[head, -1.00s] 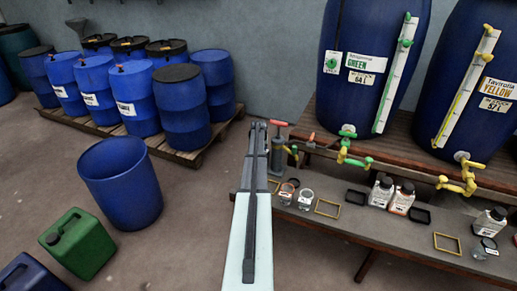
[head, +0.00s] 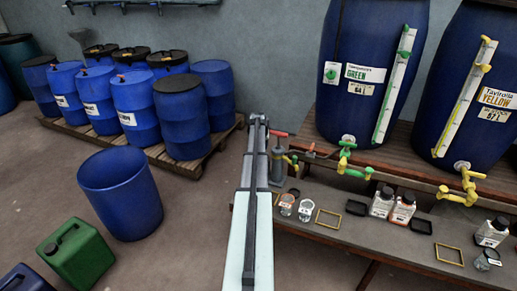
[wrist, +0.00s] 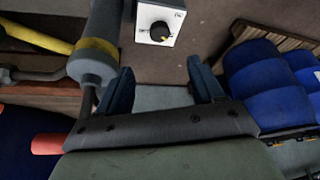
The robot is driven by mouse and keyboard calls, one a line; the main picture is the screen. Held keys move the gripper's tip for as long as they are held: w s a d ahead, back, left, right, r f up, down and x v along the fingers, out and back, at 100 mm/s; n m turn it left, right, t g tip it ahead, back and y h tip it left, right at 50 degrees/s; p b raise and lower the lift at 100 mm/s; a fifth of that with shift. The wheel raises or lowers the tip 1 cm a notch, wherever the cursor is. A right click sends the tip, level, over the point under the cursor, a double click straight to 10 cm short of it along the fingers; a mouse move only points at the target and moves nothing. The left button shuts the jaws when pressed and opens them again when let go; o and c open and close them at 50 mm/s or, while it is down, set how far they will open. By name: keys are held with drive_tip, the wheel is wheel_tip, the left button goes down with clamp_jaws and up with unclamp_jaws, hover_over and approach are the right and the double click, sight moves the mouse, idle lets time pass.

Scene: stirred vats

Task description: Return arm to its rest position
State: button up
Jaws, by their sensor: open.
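My arm reaches away from the front centre in the head view, toward the gap between the blue drums and the bench. In the head view its far end is beside the hand pump, and the fingers cannot be made out there. In the wrist view my gripper (wrist: 160,88) shows two dark blue fingers spread apart with nothing between them. A grey cylinder with a yellow band (wrist: 95,62) is close beside the left finger. A white panel with a black knob (wrist: 158,24) lies beyond the fingertips.
The hand pump (head: 277,162) has a red handle. Right are the bench (head: 345,240) with jars and bottles, the green tank (head: 345,110) and the yellow tank (head: 450,110). Left are drums on a pallet (head: 205,165), an open blue tub (head: 120,200) and a green canister (head: 78,255).

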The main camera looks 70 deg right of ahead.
drive_tip(key=shift+r, duration=0.1)
idle(0.6)
drive_tip(key=s+a+f+y, duration=0.1)
drive_tip(key=s+a+f, duration=0.25)
drive_tip(key=a, duration=0.75)
drive_tip(key=w+a+f+n+g+y, duration=0.15)
drive_tip(key=a+f, duration=0.55)
drive_tip(key=a, duration=0.8)
drive_tip(key=a+f+n+g+y, duration=0.15)
drive_tip(key=a+f, duration=0.55)
drive_tip(key=a, duration=0.8)
drive_tip(key=w+a+f+n+g+y, duration=0.15)
drive_tip(key=a+f, duration=0.55)
drive_tip(key=a, duration=0.8)
drive_tip(key=s+a+f+n+g, duration=0.1)
drive_tip(key=s+a+f+n, duration=0.1)
drive_tip(key=a, duration=0.8)
drive_tip(key=s+a+f+n+g+h, duration=0.1)
drive_tip(key=s+a+f+n, duration=0.2)
drive_tip(key=s+a, duration=0.4)
drive_tip(key=s+a+f+n+g, duration=0.2)
drive_tip(key=s+a+n, duration=0.2)
drive_tip(key=a, duration=0.8)
drive_tip(key=shift+s+a+f, duration=0.25)
drive_tip(key=shift+s+a, duration=0.05)
drive_tip(key=shift+s, duration=0.1)
